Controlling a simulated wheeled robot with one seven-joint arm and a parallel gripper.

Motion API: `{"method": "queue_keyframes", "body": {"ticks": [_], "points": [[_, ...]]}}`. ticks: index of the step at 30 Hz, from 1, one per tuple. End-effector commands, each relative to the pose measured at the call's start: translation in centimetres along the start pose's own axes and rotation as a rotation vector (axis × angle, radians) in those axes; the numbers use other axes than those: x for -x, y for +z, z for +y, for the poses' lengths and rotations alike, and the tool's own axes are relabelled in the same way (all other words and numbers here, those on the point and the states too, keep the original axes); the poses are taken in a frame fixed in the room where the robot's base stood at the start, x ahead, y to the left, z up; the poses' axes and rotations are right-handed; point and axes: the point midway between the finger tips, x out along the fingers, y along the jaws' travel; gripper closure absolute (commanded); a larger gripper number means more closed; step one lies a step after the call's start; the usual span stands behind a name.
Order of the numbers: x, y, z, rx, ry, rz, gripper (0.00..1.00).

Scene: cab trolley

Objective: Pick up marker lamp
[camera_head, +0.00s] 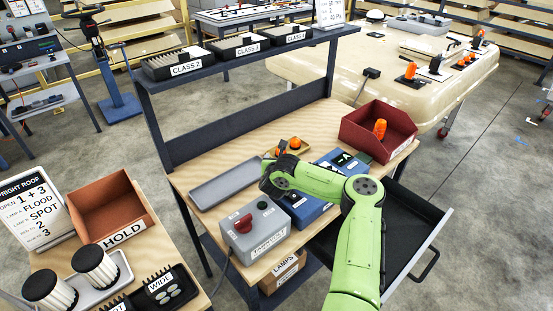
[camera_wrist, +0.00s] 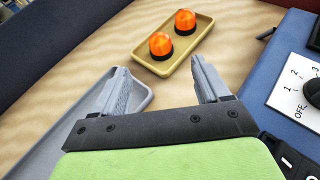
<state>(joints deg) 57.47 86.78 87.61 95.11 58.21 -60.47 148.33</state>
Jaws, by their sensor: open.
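Two orange marker lamps, domed with black bases, stand in a shallow yellow tray (camera_wrist: 148,66) in the wrist view. The nearer lamp (camera_wrist: 161,45) is at left, the farther lamp (camera_wrist: 185,21) at upper right. In the head view a lamp (camera_head: 295,143) shows just beyond my arm, which partly hides the tray. My gripper (camera_wrist: 159,64) is open and empty, its fingers spread on the near side of the tray, apart from the lamps. Another orange lamp (camera_head: 380,128) is in the red bin (camera_head: 402,148) at right.
A grey tray (camera_head: 225,178) lies left of my gripper. A grey control box (camera_head: 254,228) and a blue panel box (camera_head: 306,210) stand in front on the bench. A shelf with class-labelled bins (camera_head: 178,64) rises behind. An open drawer (camera_head: 420,222) juts out at right.

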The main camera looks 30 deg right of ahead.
Motion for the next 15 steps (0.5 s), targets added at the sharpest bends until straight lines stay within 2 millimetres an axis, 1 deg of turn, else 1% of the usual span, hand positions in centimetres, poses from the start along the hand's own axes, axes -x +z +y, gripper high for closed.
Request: {"method": "queue_keyframes", "body": {"ticks": [1, 4, 6, 11, 15], "points": [[-1.4, -0.6, -0.1, -0.002, -0.003, -0.005, 0.25], [-3.9, -0.5, -0.1, 0.001, -0.002, -0.006, 0.25], [-4.9, -0.4, 0.1, 0.001, 0.0, -0.001, 0.25], [-6.4, -0.1, 0.1, 0.002, 0.003, -0.003, 0.25], [-8.8, -0.2, 0.1, 0.003, 0.0, -0.003, 0.25]]}}
